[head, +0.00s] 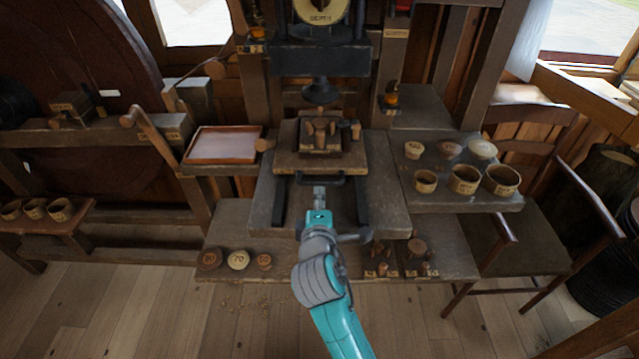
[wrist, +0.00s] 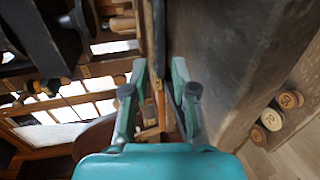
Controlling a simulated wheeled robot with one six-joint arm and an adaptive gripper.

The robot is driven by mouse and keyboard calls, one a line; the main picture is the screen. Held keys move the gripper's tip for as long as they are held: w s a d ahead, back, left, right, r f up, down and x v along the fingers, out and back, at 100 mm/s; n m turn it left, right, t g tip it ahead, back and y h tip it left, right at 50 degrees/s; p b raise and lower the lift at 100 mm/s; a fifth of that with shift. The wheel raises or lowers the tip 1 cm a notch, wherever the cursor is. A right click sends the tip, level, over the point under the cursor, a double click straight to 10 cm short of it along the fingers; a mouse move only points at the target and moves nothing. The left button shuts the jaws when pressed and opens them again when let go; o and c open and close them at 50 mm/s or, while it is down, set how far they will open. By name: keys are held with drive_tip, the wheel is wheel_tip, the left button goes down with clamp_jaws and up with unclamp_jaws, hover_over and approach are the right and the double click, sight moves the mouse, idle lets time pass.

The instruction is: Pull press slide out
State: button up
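The press slide (head: 287,163) is a wooden plate under the press, with a wooden block and small turned pieces on top. A dark bar handle (head: 335,180) runs along its front edge. My gripper (head: 319,190) is just in front of the handle's left part in the head view. In the wrist view my gripper (wrist: 160,72) has its teal fingers apart, with a dark bar (wrist: 159,35), seemingly the handle, running between or just beyond the tips. I see no clear contact of the fingers with it.
The dark press head (head: 320,88) hangs above the slide. Numbered round pieces (head: 238,260) lie on the bench at front left, small turned pieces (head: 380,262) at front right. Several cups (head: 464,180) stand on the right shelf. The bench between the rails (head: 281,203) looks clear.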

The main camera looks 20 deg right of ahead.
drive_tip(key=x, duration=0.7)
drive_tip(key=shift+c, duration=0.3)
clamp_jaws()
